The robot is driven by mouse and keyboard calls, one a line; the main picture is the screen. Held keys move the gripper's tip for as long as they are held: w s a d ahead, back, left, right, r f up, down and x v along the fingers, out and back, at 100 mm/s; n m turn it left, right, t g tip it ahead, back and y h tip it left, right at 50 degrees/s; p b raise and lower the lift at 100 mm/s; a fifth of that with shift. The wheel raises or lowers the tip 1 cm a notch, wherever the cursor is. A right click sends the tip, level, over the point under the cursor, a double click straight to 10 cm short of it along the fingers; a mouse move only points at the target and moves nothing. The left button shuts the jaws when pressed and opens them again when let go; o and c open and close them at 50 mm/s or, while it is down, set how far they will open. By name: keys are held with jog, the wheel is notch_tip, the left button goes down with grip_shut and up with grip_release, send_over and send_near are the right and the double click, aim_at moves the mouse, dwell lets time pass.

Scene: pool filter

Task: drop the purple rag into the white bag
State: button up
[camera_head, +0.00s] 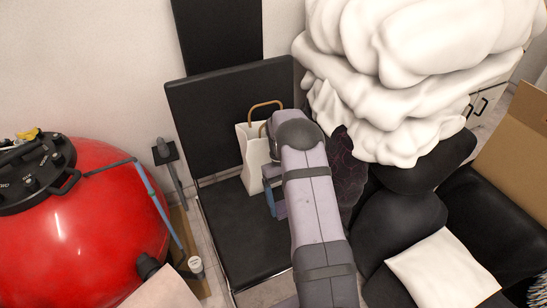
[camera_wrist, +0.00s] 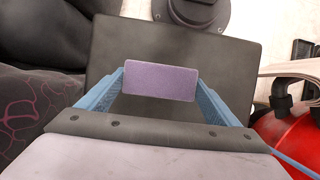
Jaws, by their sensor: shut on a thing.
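The purple rag (camera_wrist: 160,84) is a flat rounded rectangle in the wrist view. It is pinched between the two blue fingers of my gripper (camera_wrist: 160,90). The white bag (camera_head: 252,158) stands upright with a tan handle on the black surface in the head view. My arm partly covers the bag's right side. One blue finger of my gripper (camera_head: 270,196) shows just below and right of the bag, apart from the bag's opening. I cannot clearly make out the bag in the wrist view.
A black board (camera_head: 205,115) leans behind the bag. A red round tank (camera_head: 80,235) stands at the left, with a blue rod beside it. Dark bags and a big white folded pile (camera_head: 400,60) crowd the right. The black surface (camera_head: 235,240) in front of the bag is clear.

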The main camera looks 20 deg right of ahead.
jog(key=shift+r, duration=0.1)
jog(key=w+r+m+t+y+p, duration=0.25)
jog(key=r+m+p, duration=0.55)
jog(key=r+p, duration=0.4)
jog(key=w+r+m+t+y+p, duration=0.15)
jog(key=w+r+m+p, duration=0.25)
jog(key=r+m+p, duration=0.6)
jog(key=w+d+r+m+t+h+p, duration=0.2)
jog(key=w+r+m, duration=0.2)
jog(key=m, duration=0.5)
jog(key=w+d+r+m+t+h+p, duration=0.2)
jog(key=w+d+r+m+t, duration=0.1)
jog(key=w+m, duration=0.6)
jog(key=shift+w+d+r, duration=0.15)
jog(key=shift+w+r, duration=0.05)
jog(key=shift+r, duration=0.3)
jog(key=shift+f, duration=0.15)
notch_tip(320, 180, down, 6)
jog(key=b, duration=0.5)
